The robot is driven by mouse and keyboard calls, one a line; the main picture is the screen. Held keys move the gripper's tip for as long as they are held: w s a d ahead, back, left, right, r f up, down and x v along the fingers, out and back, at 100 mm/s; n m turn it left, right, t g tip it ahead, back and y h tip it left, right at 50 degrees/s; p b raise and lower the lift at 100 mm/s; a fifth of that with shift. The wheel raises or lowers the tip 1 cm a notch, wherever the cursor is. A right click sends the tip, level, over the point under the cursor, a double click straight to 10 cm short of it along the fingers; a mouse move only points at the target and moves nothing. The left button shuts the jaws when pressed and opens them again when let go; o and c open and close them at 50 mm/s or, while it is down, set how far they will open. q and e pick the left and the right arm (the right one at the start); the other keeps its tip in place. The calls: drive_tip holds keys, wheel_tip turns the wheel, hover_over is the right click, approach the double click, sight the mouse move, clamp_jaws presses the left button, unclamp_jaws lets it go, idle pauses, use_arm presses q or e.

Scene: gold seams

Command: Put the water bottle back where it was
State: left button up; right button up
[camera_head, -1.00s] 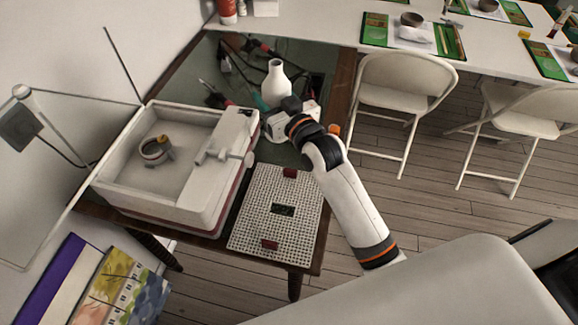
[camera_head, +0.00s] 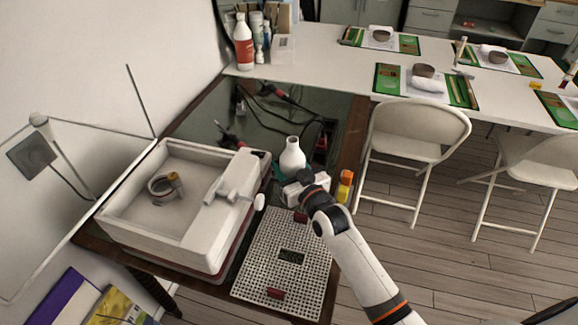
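A white narrow-necked bottle (camera_head: 292,157), which I take to be the water bottle, is upright above the dark work table (camera_head: 190,118), right of the white basin. My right gripper (camera_head: 294,182) is at its lower part, its white body just in front of the bottle. The fingertips are hidden, but the bottle has moved together with the gripper, so the gripper appears shut on it. The bottle's base is hidden, and I cannot tell whether it touches the table. My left gripper is not in view.
The white basin (camera_head: 120,225) with a ring-shaped item inside stands left. A perforated white board (camera_head: 262,255) lies in front. Cables and tools (camera_head: 285,100) lie behind. An orange-yellow object (camera_head: 345,185) is right of the gripper. Folding chairs (camera_head: 415,125) stand farther right.

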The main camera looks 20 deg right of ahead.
drive_tip(key=shift+f, duration=0.15)
drive_tip(key=o, duration=1.1)
drive_tip(key=shift+s, duration=0.15)
drive_tip(key=s+d, duration=0.2)
drive_tip(key=s, duration=0.9)
drive_tip(key=shift+s+r, duration=0.2)
drive_tip(key=shift+s, duration=0.1)
drive_tip(key=shift+d, duration=0.1)
